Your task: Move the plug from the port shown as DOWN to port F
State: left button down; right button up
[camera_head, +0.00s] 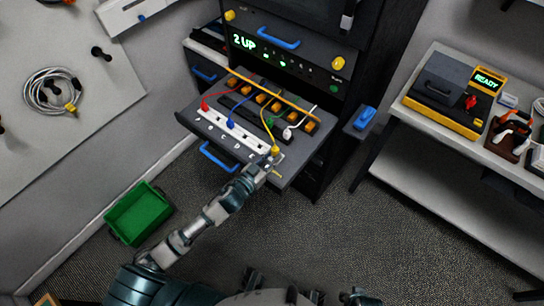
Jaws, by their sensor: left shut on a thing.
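A white port strip (222,126) with letters along its front edge lies on the pulled-out dark tray. A red plug (204,106) and a blue plug (230,123) sit at its left part and middle. A yellow plug (275,150) is at the strip's right end, on a yellow cable. My left gripper (270,160) is shut on the yellow plug; its fingers partly hide the plug and the last port. Whether the plug is seated cannot be told. A white plug (287,133) lies behind the strip. My right gripper is not in view.
Orange connectors (262,99) line the back of the tray, with an orange bar (272,94) above. A blue handle (218,158) sticks out in front. A green bin (139,214) stands on the floor at left. A side table (430,182) at right holds a READY device (446,101).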

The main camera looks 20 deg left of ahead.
pick_arm(q)
jog(key=shift+r+p, duration=0.1)
jog(key=shift+p, duration=0.25)
dwell(0.3)
jog(key=shift+r, duration=0.3)
jog(key=shift+r+p, duration=0.45)
jog(key=shift+p, duration=0.25)
jog(key=shift+r+p, duration=0.15)
jog(key=shift+p, duration=0.45)
dwell(1.1)
jog(key=shift+f, duration=1.2)
dwell(1.8)
jog(key=shift+r, duration=0.25)
jog(key=shift+r, duration=0.3)
jog(key=shift+r+p, duration=0.5)
jog(key=shift+p, duration=0.25)
dwell(0.4)
